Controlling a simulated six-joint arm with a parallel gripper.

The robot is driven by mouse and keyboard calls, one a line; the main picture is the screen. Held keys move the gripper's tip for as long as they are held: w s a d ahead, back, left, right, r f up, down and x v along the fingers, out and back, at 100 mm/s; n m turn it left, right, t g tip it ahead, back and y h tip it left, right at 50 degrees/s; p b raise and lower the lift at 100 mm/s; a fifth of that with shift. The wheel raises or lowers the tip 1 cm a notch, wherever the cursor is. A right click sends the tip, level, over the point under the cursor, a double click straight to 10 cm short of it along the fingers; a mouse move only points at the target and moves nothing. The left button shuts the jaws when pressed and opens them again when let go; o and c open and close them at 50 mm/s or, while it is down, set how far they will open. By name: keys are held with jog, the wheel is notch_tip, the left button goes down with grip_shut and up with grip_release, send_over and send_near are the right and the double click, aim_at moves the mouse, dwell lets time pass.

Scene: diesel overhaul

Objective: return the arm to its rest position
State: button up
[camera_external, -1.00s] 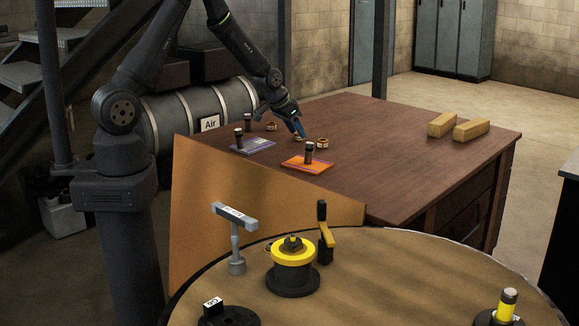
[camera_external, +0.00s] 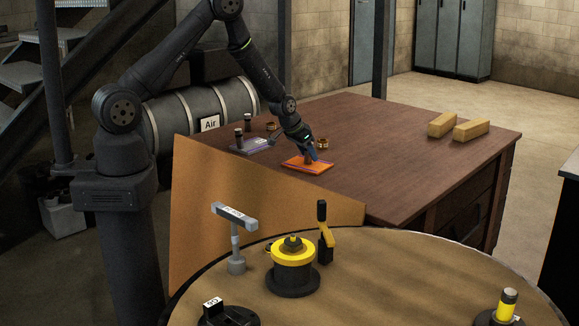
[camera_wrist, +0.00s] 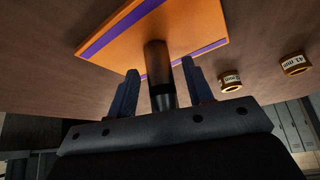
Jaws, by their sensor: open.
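My gripper (camera_external: 311,156) is low over the wooden workbench (camera_external: 390,150), at the orange plate (camera_external: 318,168). In the wrist view my gripper (camera_wrist: 161,68) is open. Its two blue fingers stand apart on either side of a dark upright pin (camera_wrist: 156,62), with gaps visible. The orange plate with a purple stripe (camera_wrist: 190,22) lies beyond the fingers. In the external view the pin is mostly hidden by my gripper.
Brass rings lie on the bench, one beside my gripper (camera_external: 322,143) and one farther left (camera_external: 271,126); two show in the wrist view (camera_wrist: 296,64). A grey plate (camera_external: 262,145) and dark pins stand left. Wooden blocks (camera_external: 471,130) lie right. A round table (camera_external: 400,270) holds tools.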

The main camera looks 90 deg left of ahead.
notch_tip(320, 180, up, 4)
jog(key=shift+w+r, duration=0.1)
jog(key=d+r, duration=0.7)
jog(key=d, duration=0.5)
jog(key=w+a+f+n+g+y, duration=0.1)
jog(key=a+n, duration=0.4)
jog(key=a, duration=3.2)
jog(key=shift+w+a+g+y, duration=0.2)
jog(key=shift+w+g+y, duration=0.1)
jog(key=shift+w+y, duration=0.2)
jog(key=o, duration=0.3)
